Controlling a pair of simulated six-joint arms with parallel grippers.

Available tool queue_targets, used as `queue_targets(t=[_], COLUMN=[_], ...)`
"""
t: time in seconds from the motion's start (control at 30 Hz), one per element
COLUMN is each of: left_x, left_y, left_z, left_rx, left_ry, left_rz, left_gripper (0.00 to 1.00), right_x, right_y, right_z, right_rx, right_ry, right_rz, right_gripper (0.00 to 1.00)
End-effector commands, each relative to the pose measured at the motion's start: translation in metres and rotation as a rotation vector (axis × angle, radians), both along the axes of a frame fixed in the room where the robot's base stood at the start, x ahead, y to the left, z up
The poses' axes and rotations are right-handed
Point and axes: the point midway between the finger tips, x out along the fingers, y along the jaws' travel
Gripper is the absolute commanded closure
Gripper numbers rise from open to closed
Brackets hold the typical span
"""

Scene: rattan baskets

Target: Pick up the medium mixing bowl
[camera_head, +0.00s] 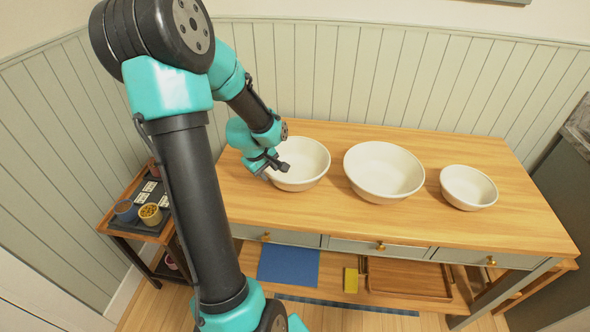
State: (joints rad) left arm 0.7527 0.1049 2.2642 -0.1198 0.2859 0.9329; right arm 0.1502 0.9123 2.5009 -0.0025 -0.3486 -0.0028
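Three cream bowls stand in a row on the wooden tabletop. The left bowl (309,163) looks medium in size, the middle bowl (384,172) is the largest, and the right bowl (468,187) is the smallest. My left gripper (271,169) is at the left rim of the medium bowl. Its dark fingers look spread apart, one over the inside of the bowl and one outside the rim. Contact with the rim cannot be made out. The gripper hides part of the bowl's left side. My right gripper is not in view.
The wooden table (410,228) has free room in front of the bowls and behind them. A small side table with a dark tray (146,197) and little pots stands at the left. A panelled wall (400,75) closes the back. A blue cloth (288,265) lies on the lower shelf.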

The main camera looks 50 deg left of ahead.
Motion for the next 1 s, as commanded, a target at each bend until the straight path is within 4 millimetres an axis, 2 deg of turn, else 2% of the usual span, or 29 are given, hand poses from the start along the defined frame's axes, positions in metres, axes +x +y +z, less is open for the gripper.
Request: queue_targets(t=[0.5, 1.0], left_x=[0.014, 0.015], left_y=[0.003, 0.003], left_z=[-0.048, -0.049], left_rx=[-0.002, -0.001], left_ry=[0.002, 0.0], left_rz=[0.0, 0.0], left_gripper=[0.64, 0.64], right_x=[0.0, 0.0], right_y=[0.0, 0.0], right_z=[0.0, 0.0], right_rx=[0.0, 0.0], right_ry=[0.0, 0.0], right_rz=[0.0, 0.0], right_gripper=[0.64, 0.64])
